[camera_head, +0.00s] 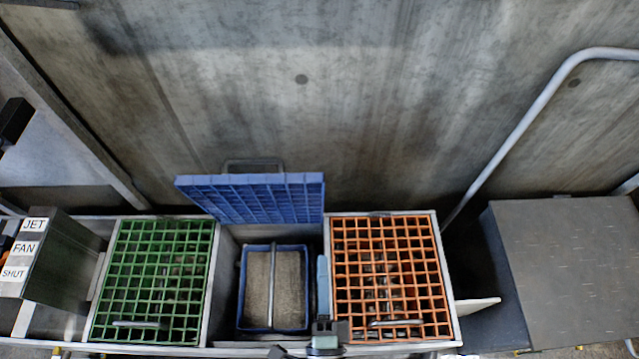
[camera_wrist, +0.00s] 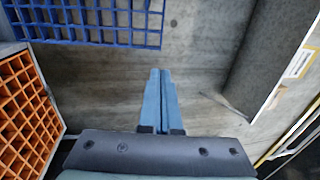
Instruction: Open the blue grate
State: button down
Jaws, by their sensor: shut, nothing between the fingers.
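The blue grate (camera_head: 255,198) is swung up at the back of the middle compartment, tilted, with its handle (camera_head: 253,166) at its upper edge. The opening below it is uncovered. In the wrist view the blue grate (camera_wrist: 95,20) spans the upper left. My gripper (camera_head: 322,262) is at the right side of the middle opening, beside the orange grate and in front of the blue grate, apart from it. In the wrist view my gripper (camera_wrist: 160,72) has its two blue fingers together, with nothing between them.
A blue bin (camera_head: 242,290) with a bar across it sits in the middle opening. The green grate (camera_head: 160,280) at left and the orange grate (camera_head: 388,278) at right lie flat. A labelled box (camera_head: 50,262) stands at far left; a bent rail (camera_head: 520,125) rises at right.

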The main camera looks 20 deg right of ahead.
jog(key=p, duration=0.1)
send_near(319, 176)
jog(key=x, duration=0.5)
jog(key=shift+w+d+f, duration=0.1)
jog(key=shift+w+d, duration=0.05)
jog(key=shift+w, duration=0.05)
jog(key=shift+g, duration=0.7)
jog(key=w+p, duration=0.1)
jog(key=w+r+p, duration=0.1)
jog(key=w+d+r+p, duration=0.1)
jog(key=w, duration=0.1)
jog(key=shift+w+d, duration=0.1)
jog(key=shift+g+y, duration=0.5)
jog(key=shift+g, duration=0.3)
jog(key=p+x, duration=0.1)
jog(key=x, duration=0.4)
jog(key=shift+d+r+p, duration=0.15)
jog(key=shift+r+p, duration=0.05)
jog(key=shift+p, duration=0.15)
